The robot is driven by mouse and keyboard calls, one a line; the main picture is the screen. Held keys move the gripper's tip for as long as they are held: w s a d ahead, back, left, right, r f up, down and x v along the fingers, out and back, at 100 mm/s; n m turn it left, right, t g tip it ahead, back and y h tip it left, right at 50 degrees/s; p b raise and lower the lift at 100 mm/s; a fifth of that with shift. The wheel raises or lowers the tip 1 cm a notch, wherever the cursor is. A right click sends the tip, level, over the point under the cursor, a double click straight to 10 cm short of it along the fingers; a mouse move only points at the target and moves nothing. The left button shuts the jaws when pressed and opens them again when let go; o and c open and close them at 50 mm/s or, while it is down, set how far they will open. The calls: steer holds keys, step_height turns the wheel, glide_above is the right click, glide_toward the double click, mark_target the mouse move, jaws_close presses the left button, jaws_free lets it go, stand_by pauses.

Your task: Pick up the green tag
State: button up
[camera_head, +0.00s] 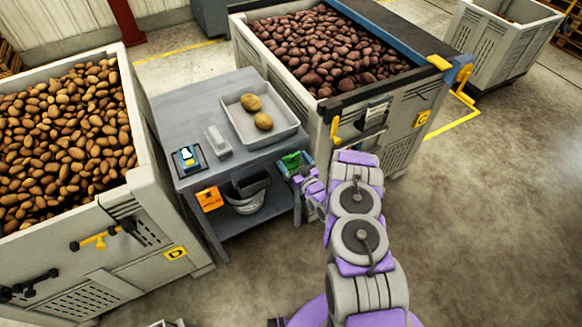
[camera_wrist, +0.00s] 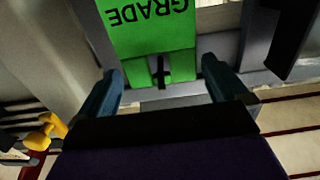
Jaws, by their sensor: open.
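The green tag (camera_head: 291,160) is at the right edge of the grey table, close to my gripper (camera_head: 299,171). In the wrist view the green tag (camera_wrist: 150,40) fills the upper middle, with "GRADE" printed upside down and a dark slot or clip near its lower edge. My gripper (camera_wrist: 160,72) is open, with one blue-grey finger on each side of the tag's lower end. I cannot tell whether either finger touches it. In the head view my own wrist hides part of the tag's surroundings.
The grey table (camera_head: 187,88) holds a tray (camera_head: 281,134) with two potatoes. An orange tag (camera_head: 209,199) hangs at its front edge. Potato bin D (camera_head: 172,205) stands left and bin C (camera_head: 395,131) behind right. The floor (camera_head: 480,230) on the right is clear.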

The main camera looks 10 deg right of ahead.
steer(key=shift+c, duration=0.4)
steer(key=c, duration=0.8)
steer(key=shift+r, duration=0.15)
